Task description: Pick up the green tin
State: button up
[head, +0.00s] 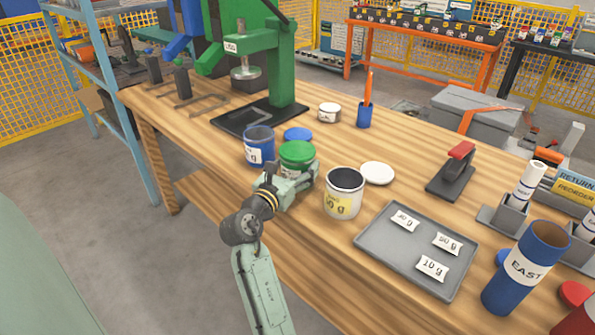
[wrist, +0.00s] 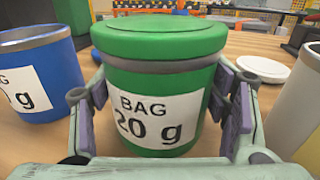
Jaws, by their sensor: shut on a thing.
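The green tin (head: 297,154) stands on the wooden bench with its green lid on. In the wrist view the tin (wrist: 160,80) fills the middle, upright, with a white label reading "BAG 20 g". My gripper (head: 290,182) reaches it from the front edge of the bench. The gripper's fingers (wrist: 165,105) lie on both sides of the tin and are shut on it. The tin's underside is partly hidden by the gripper, so I cannot tell whether it touches the bench.
An open blue tin (head: 259,146) stands close on the left, with a blue lid (head: 298,134) behind. An open white tin (head: 344,194) stands close on the right, beside a white lid (head: 377,173). A grey tray (head: 382,242) with labels lies further right. A green press (head: 285,70) stands behind.

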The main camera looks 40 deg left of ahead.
jog(key=c, duration=0.8)
